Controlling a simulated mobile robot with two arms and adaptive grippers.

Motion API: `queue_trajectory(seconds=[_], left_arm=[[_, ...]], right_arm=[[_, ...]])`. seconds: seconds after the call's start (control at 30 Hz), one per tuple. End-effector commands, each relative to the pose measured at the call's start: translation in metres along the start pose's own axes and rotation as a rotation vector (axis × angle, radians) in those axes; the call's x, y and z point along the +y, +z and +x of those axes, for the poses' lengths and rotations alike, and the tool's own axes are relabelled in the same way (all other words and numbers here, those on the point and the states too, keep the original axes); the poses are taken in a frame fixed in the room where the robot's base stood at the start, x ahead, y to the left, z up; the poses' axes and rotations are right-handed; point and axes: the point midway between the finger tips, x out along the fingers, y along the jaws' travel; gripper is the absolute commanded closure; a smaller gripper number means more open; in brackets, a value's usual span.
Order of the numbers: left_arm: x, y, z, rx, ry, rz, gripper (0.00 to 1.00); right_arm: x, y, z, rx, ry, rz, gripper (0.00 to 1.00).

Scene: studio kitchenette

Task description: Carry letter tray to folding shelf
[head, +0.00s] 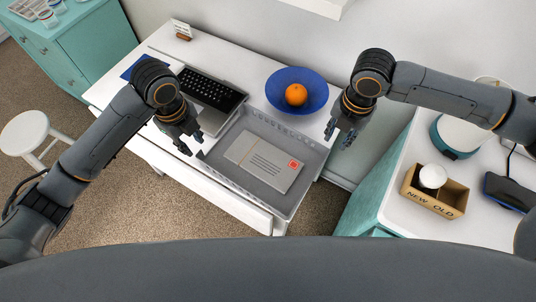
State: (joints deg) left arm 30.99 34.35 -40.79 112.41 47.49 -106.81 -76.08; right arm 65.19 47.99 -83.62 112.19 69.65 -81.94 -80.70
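The letter tray (222,162) is a grey, low-walled tray on the white desk, with a grey envelope (262,160) bearing a red stamp lying in it. My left gripper (193,145) is above the tray's left rim, fingers pointing down, and appears open and empty. My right gripper (338,134) is by the tray's upper right corner, fingers pointing down. Its fingers overlap in this view, so its opening is unclear. I cannot tell whether either gripper touches the rim. I cannot make out a folding shelf for certain.
A blue bowl (278,84) with an orange (296,95) stands behind the tray, beside a laptop (212,100). A teal cabinet (375,190) at right bears a wooden box (424,200) and a teal-and-white appliance (452,140). A white stool (24,134) stands left on open carpet.

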Motion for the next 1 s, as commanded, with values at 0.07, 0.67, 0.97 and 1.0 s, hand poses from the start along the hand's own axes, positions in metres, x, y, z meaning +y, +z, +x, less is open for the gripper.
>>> queue_trajectory(seconds=[0.07,0.67,0.97,1.0], left_arm=[[0.0,0.0,0.0,0.0,0.001,0.003,0.71],[0.001,-0.001,0.05,0.004,0.003,-0.003,0.71],[0.0,-0.001,0.107,0.002,0.002,-0.002,0.71],[0.001,-0.001,0.113,0.003,0.002,-0.002,0.71]], right_arm=[[-0.001,0.001,0.0,0.0,-0.002,-0.002,0.71],[0.0,-0.001,0.05,0.002,-0.003,0.0,0.71],[0.0,0.0,0.106,0.001,-0.002,0.001,0.71],[0.0,-0.001,0.113,0.001,-0.002,0.0,0.71]])
